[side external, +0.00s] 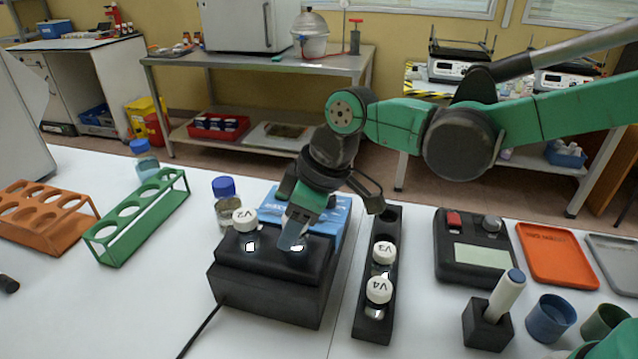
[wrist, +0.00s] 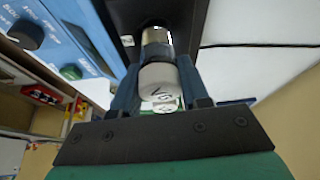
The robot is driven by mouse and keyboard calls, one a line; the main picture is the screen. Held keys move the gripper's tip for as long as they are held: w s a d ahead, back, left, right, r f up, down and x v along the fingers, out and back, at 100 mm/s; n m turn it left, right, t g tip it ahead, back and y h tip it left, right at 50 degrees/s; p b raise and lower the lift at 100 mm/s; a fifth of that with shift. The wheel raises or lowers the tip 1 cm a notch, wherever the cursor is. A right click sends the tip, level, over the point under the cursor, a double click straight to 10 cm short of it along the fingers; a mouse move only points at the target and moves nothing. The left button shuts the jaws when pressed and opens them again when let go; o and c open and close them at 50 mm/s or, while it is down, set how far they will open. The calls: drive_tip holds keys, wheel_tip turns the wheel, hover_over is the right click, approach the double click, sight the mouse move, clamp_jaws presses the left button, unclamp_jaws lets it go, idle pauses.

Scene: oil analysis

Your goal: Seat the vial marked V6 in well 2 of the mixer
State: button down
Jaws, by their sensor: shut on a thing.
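The mixer (side external: 265,290) is a black block with white square marks on its front. A white-capped vial marked V2 (side external: 244,219) stands in its left position. My gripper (side external: 293,235) points down over the right part of the mixer top. In the wrist view, my gripper (wrist: 157,78) is shut on a white-capped vial (wrist: 160,80); its cap mark is only partly readable, starting with V. The vial's glass reaches down toward the dark mixer top. The well under it is hidden, so I cannot tell how deep the vial sits.
A black rack (side external: 375,328) right of the mixer holds vials V3 (side external: 384,252) and V4 (side external: 379,290). A blue box (side external: 335,212) and a blue-capped bottle (side external: 224,188) stand close behind the mixer. A green rack (side external: 112,250) is at left; a black control box (side external: 482,262) is at right.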

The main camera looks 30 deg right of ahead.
drive_tip(key=shift+f, duration=0.2)
drive_tip(key=shift+f, duration=0.3)
idle(0.4)
drive_tip(key=shift+c, duration=0.2)
unclamp_jaws()
drive_tip(key=shift+r, duration=0.1)
drive_tip(key=shift+r, duration=3.45)
